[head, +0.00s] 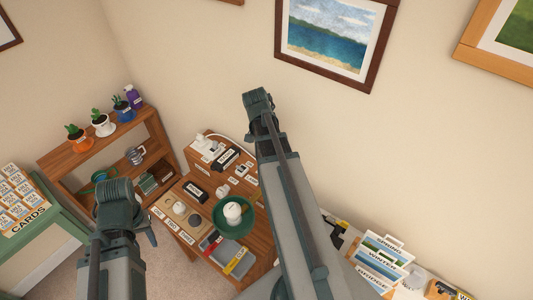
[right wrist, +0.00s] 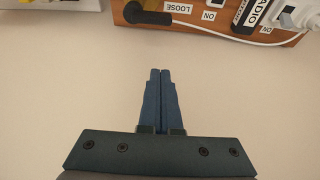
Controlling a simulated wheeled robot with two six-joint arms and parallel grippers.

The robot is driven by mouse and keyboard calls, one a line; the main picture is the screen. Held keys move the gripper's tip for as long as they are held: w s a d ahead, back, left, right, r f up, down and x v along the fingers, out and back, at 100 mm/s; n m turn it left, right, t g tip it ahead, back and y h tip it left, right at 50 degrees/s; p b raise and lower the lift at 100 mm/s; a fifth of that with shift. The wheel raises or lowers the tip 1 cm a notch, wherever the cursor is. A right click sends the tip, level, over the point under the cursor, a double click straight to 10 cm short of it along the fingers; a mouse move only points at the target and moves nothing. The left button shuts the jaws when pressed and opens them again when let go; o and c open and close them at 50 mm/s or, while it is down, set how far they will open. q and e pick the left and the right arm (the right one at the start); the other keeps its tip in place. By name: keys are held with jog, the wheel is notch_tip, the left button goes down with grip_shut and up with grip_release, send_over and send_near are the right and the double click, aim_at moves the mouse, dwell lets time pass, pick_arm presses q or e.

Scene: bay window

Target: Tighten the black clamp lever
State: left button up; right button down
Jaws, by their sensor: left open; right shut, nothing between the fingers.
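The black clamp lever (right wrist: 146,13) shows at the top of the right wrist view, on the edge of a wooden unit beside a label reading LOOSE. My right gripper (right wrist: 160,72) is shut and empty, its dark blue fingers pointing toward the unit with a gap of bare beige surface between. In the head view the lever cannot be made out; my right arm covers part of the wooden unit (head: 209,144). My left gripper (head: 150,230) is partly visible at the lower left of the head view, open, in front of the shelf and away from the lever.
A black radio switch (right wrist: 252,13) and a white plug with a cable (right wrist: 294,18) sit beside the lever. In the head view, a green plate (head: 246,225) with a white item and a grey tray (head: 222,254) stand on the wooden table. A plant shelf (head: 160,128) is left.

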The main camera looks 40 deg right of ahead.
jog(key=shift+f, duration=0.1)
jog(key=b+x, duration=1)
jog(key=x, duration=0.1)
jog(key=a, duration=0.2)
jog(key=s+a+r, duration=0.1)
jog(key=a, duration=0.1)
